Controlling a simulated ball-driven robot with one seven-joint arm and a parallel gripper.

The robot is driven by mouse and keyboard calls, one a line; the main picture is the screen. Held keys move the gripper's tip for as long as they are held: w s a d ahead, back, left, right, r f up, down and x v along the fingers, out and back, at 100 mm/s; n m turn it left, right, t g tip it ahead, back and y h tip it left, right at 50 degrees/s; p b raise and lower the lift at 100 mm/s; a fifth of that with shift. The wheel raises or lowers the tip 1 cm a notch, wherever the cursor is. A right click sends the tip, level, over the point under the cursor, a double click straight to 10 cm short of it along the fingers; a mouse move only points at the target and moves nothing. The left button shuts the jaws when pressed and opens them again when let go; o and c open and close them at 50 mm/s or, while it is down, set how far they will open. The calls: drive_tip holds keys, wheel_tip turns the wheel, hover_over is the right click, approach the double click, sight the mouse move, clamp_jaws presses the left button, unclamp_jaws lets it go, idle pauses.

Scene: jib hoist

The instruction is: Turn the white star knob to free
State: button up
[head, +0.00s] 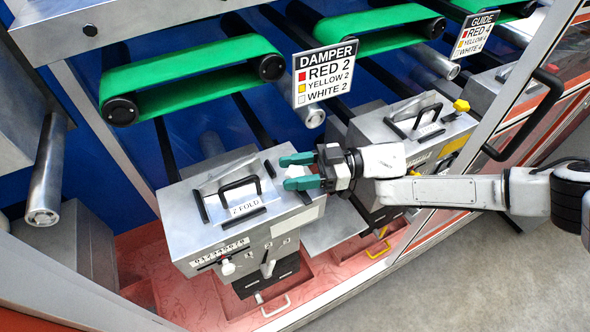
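The white star knob (297,172) is at the right rear corner of the top of the grey box marked "2 FOLD" (190,214). Only a small white part of it shows between my fingers. My gripper (286,172) reaches in from the right, with its two teal fingers parted, one on either side of the knob. The knob fills most of the gap. I cannot tell whether the fingers press on it or only surround it. The knob's turned position and its stem are hidden.
A similar box with a yellow star knob (461,105) is at right. The DAMPER sign (325,74) hangs above, near green belts (190,65).

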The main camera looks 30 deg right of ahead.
drive_tip(key=o, duration=0.4)
drive_tip(key=shift+c, duration=0.2)
drive_tip(key=b+v, duration=0.2)
drive_tip(key=v, duration=0.9)
drive_tip(key=shift+f, duration=0.15)
